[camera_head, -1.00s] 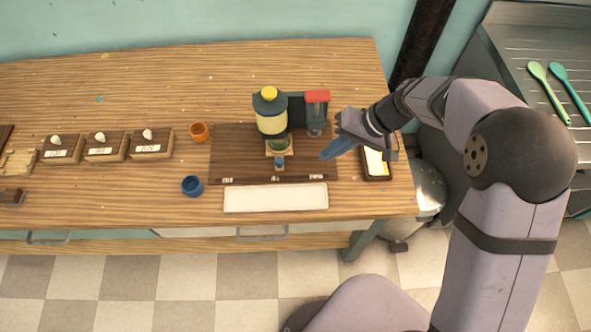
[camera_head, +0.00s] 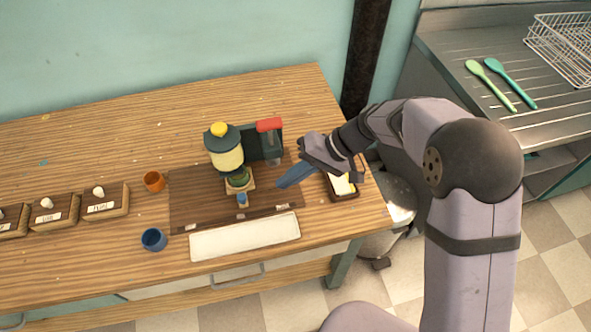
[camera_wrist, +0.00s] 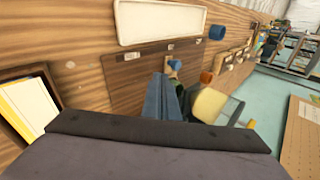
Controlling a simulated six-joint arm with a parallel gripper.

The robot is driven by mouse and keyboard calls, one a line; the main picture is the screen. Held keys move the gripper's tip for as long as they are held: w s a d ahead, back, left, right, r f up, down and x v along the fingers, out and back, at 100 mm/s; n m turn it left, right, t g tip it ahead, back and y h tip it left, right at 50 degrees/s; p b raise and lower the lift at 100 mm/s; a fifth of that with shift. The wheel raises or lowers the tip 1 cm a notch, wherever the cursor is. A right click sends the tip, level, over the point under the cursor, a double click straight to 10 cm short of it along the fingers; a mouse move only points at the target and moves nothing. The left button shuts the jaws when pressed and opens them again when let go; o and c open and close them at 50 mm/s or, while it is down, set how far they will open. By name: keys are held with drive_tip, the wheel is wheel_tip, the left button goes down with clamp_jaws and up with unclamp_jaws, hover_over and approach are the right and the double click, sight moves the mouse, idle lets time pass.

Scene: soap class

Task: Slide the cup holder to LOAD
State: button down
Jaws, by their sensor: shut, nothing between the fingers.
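The cup holder (camera_head: 248,184) is a small pale wooden slide with a blue knob (camera_head: 242,199) at its front. It sits below the dispenser (camera_head: 226,155), which has a clear yellowish tank and a yellow top knob. A green round thing rests on the holder. The blue knob also shows in the wrist view (camera_wrist: 176,64), just beyond my fingertips. My gripper (camera_head: 281,184) has blue fingers, shut and empty, to the right of the knob and apart from it in the head view. Small white labels line the front of the dark board (camera_head: 190,205); I cannot read them.
A red-handled lever (camera_head: 269,125) stands right of the tank. A white tray (camera_head: 245,237) lies in front. An orange cup (camera_head: 154,181) and a blue cup (camera_head: 154,239) stand left. A dark tray with a yellow-white block (camera_head: 342,186) lies under my wrist.

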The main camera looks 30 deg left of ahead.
drive_tip(key=p+x, duration=0.1)
drive_tip(key=x, duration=0.4)
drive_tip(key=shift+s+r, duration=0.1)
drive_tip(key=shift+s+a+f+p, duration=0.25)
drive_tip(key=shift+s+a+p, duration=0.3)
drive_tip(key=shift+a, duration=0.25)
drive_tip(key=shift+s+a+f+p, duration=0.2)
drive_tip(key=shift+s+a+p, duration=0.35)
drive_tip(key=shift+a, duration=0.3)
